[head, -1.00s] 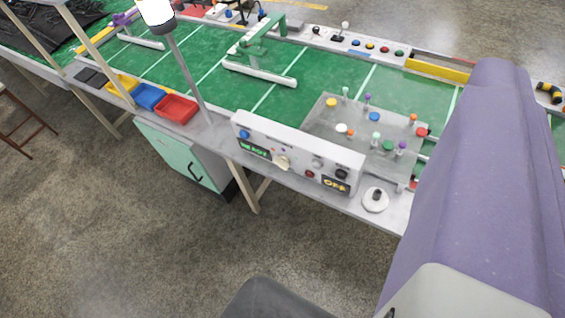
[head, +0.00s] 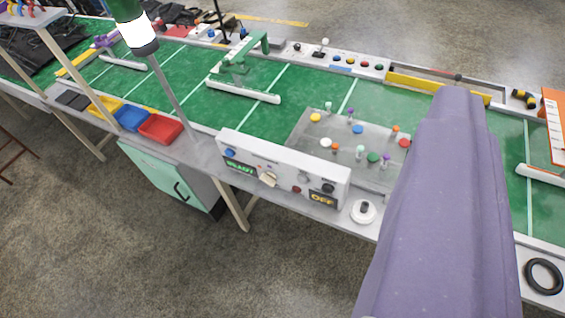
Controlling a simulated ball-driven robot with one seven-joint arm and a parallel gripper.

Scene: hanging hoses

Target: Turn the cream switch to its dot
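The cream switch (head: 267,178) is a small knob on the sloping front of a white control panel (head: 284,166) at the bench's near edge. Its dot is too small to make out, and I cannot tell exactly where the knob points. A green lit display (head: 239,168) is to its left and a dark display with yellow "OFF" (head: 323,200) to its right. My arm in a purple sleeve (head: 440,210) fills the right middle, to the right of the panel. My gripper does not show, and nothing visible touches the switch.
A white round base with a dark knob (head: 363,211) sits right of the panel. A grey board with coloured pegs (head: 340,140) lies behind it. Red (head: 160,128), blue and yellow trays and a lamp pole (head: 175,95) are left. The floor (head: 120,250) in front is clear.

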